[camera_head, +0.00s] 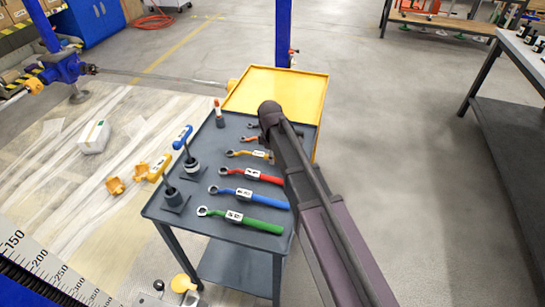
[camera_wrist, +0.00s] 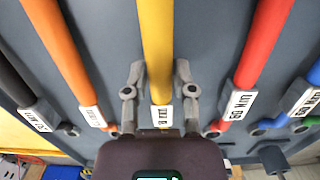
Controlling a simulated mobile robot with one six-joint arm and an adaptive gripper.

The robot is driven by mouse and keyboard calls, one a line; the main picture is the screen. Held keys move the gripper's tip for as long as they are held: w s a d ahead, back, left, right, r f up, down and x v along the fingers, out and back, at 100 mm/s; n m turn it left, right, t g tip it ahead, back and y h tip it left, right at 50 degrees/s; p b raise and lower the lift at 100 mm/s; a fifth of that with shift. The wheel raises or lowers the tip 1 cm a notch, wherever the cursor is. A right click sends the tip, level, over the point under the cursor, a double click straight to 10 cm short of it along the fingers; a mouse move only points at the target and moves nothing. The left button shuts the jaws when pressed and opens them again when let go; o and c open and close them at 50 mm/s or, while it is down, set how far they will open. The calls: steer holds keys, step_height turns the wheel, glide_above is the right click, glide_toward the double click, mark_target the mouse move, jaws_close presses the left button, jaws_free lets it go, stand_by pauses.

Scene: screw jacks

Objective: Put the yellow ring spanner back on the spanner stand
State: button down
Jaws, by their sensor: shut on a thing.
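The yellow ring spanner (camera_head: 248,153) is in a row of spanners over the dark cart top (camera_head: 215,232), between the orange and red ones. In the wrist view its yellow handle (camera_wrist: 156,45) runs up from my gripper (camera_wrist: 158,78). My gripper is shut around the spanner near its white label, one finger on each side. The ring end is hidden by my gripper in the wrist view. In the head view my arm covers the handle's far end. I cannot tell whether the spanner touches the cart top. No separate spanner stand is clearly identifiable.
The red spanner (camera_head: 251,175), blue spanner (camera_head: 245,193) and green spanner (camera_head: 250,220) lie nearer. An orange spanner (camera_wrist: 65,50) is close on the left. Upright tools, blue-topped (camera_head: 182,136) and yellow-topped (camera_head: 158,168), stand along the left edge. A yellow tray (camera_head: 285,85) adjoins the far end.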

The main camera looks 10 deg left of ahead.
steer(key=shift+c, duration=2.2)
jaws_free()
step_height(320, 180, up, 12)
steer(key=p, duration=1.2)
steer(key=shift+a, duration=0.35)
steer(key=s+d+m, duration=0.4)
steer(key=d+m, duration=0.1)
steer(key=d, duration=0.5)
steer(key=s+d+m, duration=0.5)
steer(key=d+m, duration=0.1)
steer(key=d, duration=0.5)
steer(key=s+d+m, duration=0.4)
steer(key=d+m, duration=0.2)
steer(key=d, duration=0.4)
steer(key=shift+s+d+y, duration=0.15)
steer(key=shift+s+y, duration=0.1)
steer(key=shift+y, duration=0.05)
